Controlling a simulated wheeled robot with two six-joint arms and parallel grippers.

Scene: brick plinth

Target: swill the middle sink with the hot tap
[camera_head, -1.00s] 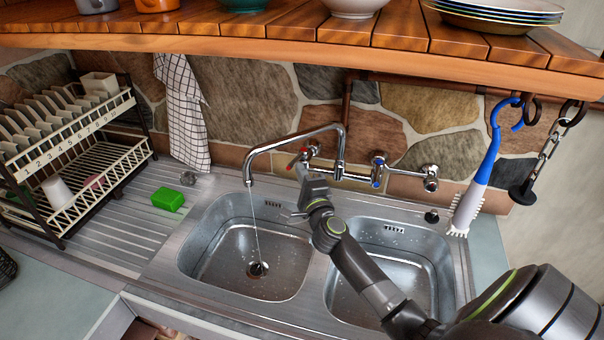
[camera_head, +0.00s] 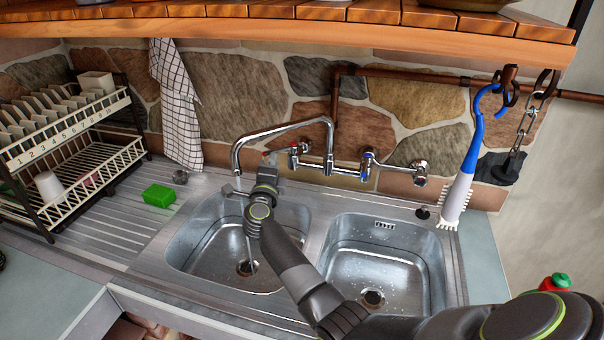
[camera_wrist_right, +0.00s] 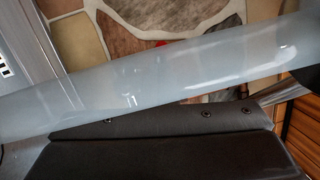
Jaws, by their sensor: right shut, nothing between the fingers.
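The hot tap (camera_head: 299,147), marked red, is on the wall fitting behind the sinks. Its curved chrome spout (camera_head: 290,128) ends above the back of the left basin (camera_head: 205,245), one of two metal basins in view. A thin stream of water (camera_head: 250,252) falls near that basin's drain (camera_head: 247,268); its upper part is hidden by my arm. My left gripper is out of view.
The blue-marked cold tap (camera_head: 368,156) is to the right. The right basin (camera_head: 400,285) lies beside my arm. A blue-handled brush (camera_head: 465,165) and a chain (camera_head: 520,125) hang at right. A green sponge (camera_head: 159,195) and a dish rack (camera_head: 60,150) are at left. A shelf (camera_head: 300,32) runs overhead.

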